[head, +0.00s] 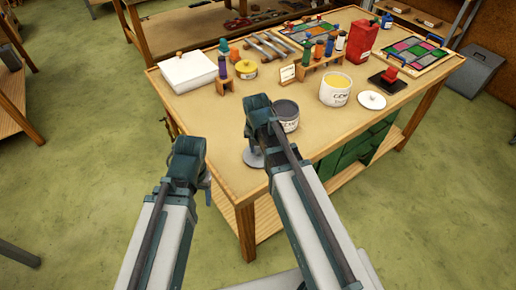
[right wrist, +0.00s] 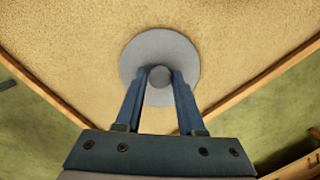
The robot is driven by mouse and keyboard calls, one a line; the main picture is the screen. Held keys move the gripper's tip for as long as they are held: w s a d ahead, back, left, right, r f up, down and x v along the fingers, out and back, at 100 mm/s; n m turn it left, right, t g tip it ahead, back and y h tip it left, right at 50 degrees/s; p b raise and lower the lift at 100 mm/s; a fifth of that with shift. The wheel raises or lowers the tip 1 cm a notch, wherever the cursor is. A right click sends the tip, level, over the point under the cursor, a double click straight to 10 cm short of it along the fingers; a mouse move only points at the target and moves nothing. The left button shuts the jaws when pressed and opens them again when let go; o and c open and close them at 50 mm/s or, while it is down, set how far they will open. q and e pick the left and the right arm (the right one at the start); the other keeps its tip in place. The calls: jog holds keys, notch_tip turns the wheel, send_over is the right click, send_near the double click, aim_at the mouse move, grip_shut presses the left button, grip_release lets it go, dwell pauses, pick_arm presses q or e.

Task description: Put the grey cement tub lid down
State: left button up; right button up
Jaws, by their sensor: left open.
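The grey cement tub lid (head: 252,158) is a round grey disc with a knob, at the near left corner of the workbench. In the right wrist view the lid (right wrist: 160,50) lies below my right gripper (right wrist: 160,75), whose fingers are on both sides of the knob (right wrist: 160,76) and look closed on it. I cannot tell whether the lid touches the bench top. The grey cement tub (head: 286,116) stands uncovered just behind, partly hidden by my right arm. My left gripper (head: 206,182) is open and empty, left of the bench's front edge.
The workbench (head: 205,115) has free room left of the lid. A tub with yellow contents (head: 335,90), a white lid (head: 371,100) and a red stamp-like block (head: 389,78) stand to the right. A white box (head: 187,70) and bottle racks are further back.

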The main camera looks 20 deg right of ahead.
aim_at(257, 159)
jog(key=o, duration=0.3)
jog(key=shift+r, duration=0.15)
notch_tip(257, 159, up, 12)
jog(key=s+p, duration=0.1)
jog(key=p, duration=1.1)
jog(key=shift+s+a, duration=0.3)
jog(key=shift+a, duration=0.05)
